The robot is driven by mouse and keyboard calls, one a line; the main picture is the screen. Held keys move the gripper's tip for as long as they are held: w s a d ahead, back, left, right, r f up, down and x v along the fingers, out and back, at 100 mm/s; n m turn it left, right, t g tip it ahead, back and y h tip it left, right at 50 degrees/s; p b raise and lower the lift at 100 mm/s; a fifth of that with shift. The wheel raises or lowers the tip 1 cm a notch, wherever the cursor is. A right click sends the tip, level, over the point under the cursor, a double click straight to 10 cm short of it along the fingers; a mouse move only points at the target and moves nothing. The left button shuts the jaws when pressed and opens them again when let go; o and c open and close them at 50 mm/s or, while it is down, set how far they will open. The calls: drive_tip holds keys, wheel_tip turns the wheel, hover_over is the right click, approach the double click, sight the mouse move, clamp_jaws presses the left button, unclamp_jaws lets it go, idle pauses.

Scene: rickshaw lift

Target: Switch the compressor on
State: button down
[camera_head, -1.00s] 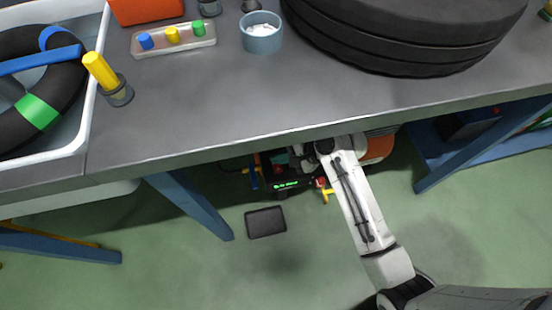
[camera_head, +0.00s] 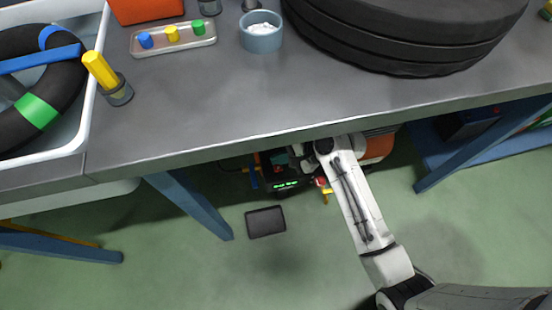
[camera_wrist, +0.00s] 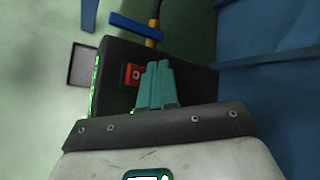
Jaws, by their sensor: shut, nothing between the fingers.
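The compressor stands on the floor under the workbench, with an orange body (camera_head: 378,148) partly hidden by my arm and the bench edge. Its black control box (camera_head: 290,186) has a lit green readout; the box also shows in the wrist view (camera_wrist: 118,92). In the wrist view a red switch (camera_wrist: 132,74) with a pale mark sits on the box's top face. My gripper (camera_wrist: 157,68) has its teal fingers shut and empty, right beside the switch and partly overlapping it in view. I cannot tell whether they touch. The gripper (camera_head: 281,159) also shows under the bench edge in the head view.
The grey workbench (camera_head: 190,120) overhangs my arm, with blue legs (camera_head: 190,205) at left and right. A dark flat pad (camera_head: 265,222) lies on the floor in front. A red and yellow fitting (camera_head: 323,188) is close to my arm. Open green floor lies in front.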

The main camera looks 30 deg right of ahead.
drive_tip(key=shift+r, duration=0.15)
drive_tip(key=shift+s+r+p, duration=0.1)
drive_tip(key=shift+r+p, duration=0.55)
drive_tip(key=shift+p, duration=0.55)
drive_tip(key=shift+r, duration=0.1)
drive_tip(key=r+p, duration=0.1)
drive_tip(key=p, duration=0.1)
drive_tip(key=r+p, duration=0.4)
drive_tip(key=shift+s+a, duration=0.15)
drive_tip(key=shift+s, duration=0.2)
drive_tip(key=shift+f, duration=0.15)
